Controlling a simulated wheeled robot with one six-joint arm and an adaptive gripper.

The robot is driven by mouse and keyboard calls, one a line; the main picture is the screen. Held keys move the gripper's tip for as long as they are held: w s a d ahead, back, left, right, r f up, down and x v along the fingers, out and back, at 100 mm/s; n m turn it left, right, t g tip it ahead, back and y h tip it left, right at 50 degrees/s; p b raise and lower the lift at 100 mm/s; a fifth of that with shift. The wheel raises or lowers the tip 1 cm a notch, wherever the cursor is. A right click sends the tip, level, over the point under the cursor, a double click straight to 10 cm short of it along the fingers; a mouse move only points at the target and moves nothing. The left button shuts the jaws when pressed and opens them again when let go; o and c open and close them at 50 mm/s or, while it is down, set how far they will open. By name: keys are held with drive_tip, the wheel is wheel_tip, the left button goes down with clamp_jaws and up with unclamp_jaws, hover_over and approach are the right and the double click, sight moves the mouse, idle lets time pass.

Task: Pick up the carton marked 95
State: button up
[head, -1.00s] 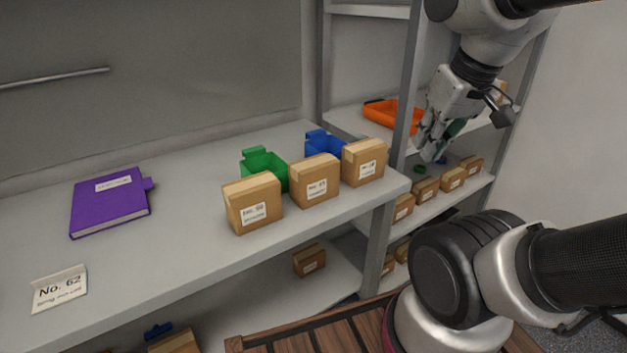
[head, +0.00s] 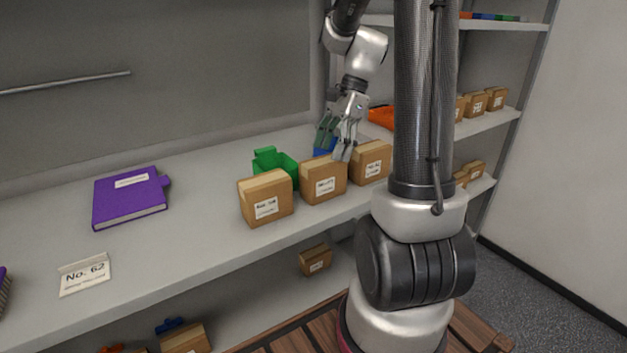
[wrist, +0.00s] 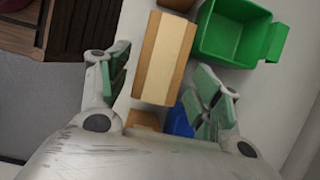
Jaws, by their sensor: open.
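Three brown cartons stand in a row near the shelf's front edge in the head view: a left one (head: 266,198), a middle one (head: 323,180) and a right one (head: 371,162). Each has a white label, but the numbers are too blurred for me to tell which is 95. My gripper (head: 335,143) is open above and behind the middle and right cartons. In the wrist view, its spread fingers (wrist: 163,82) lie on either side of the line of cartons, with the middle carton (wrist: 165,58) reaching in between them. I see no contact.
A green bin (head: 275,165) and a mostly hidden blue bin (head: 323,149) stand behind the cartons. A purple binder (head: 130,197) and a No. 62 sign (head: 85,275) lie left. A rack with more cartons (head: 475,104) stands right. The shelf between binder and cartons is clear.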

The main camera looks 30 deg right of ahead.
sight(327, 160)
drive_tip(key=x, duration=0.6)
drive_tip(key=shift+w+f, duration=0.15)
drive_tip(key=shift+f, duration=0.25)
drive_tip(key=shift+f, duration=0.2)
idle(0.3)
drive_tip(key=c, duration=0.9)
